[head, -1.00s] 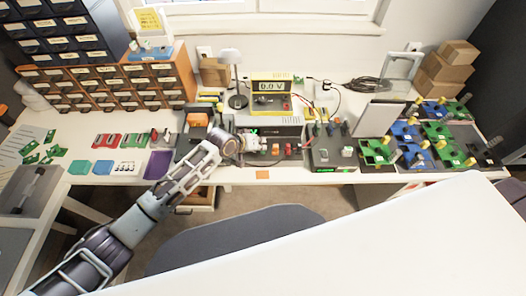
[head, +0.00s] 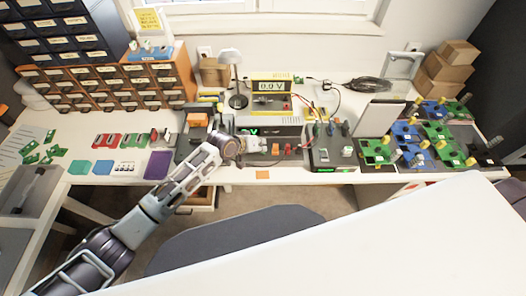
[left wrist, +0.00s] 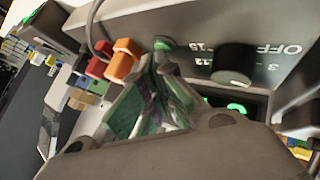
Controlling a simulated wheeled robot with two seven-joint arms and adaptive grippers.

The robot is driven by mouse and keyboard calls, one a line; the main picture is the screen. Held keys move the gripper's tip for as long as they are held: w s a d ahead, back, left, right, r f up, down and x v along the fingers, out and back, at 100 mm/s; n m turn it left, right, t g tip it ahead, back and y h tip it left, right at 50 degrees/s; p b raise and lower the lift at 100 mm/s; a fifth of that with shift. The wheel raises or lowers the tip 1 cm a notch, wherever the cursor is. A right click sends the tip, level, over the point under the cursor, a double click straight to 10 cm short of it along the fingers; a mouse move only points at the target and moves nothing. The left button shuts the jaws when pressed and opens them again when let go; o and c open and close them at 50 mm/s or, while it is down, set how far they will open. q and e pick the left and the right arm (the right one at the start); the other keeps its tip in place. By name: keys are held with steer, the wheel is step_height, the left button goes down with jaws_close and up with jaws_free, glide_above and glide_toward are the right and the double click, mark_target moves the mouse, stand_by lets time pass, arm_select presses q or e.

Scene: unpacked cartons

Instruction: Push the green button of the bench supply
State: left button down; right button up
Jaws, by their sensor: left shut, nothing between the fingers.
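The bench supply (head: 287,131) is a dark grey box at the middle of the bench in the head view. In the left wrist view its panel (left wrist: 200,25) shows a black knob (left wrist: 233,63) with printed marks and a lit green display (left wrist: 237,108). The green button (left wrist: 163,43) is left of the knob. My left gripper (left wrist: 157,62) is shut and empty, its fingertips right by the button; I cannot tell whether they touch it. In the head view my left gripper (head: 250,146) is in front of the supply. My right gripper is not seen.
Red and orange terminals (left wrist: 118,60) sit beside the button. A yellow meter (head: 271,88) stands behind the supply and a lamp (head: 236,75) to its left. Drawer cabinets fill the left back; green and blue fixtures (head: 410,135) crowd the right.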

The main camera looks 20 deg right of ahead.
arm_select(q)
steer(key=shift+r, duration=0.1)
stand_by(0.7)
steer(key=shift+r+p, duration=0.4)
steer(key=shift+p, duration=0.3)
step_height(320, 180, up, 6)
steer(key=p, duration=0.6)
stand_by(0.4)
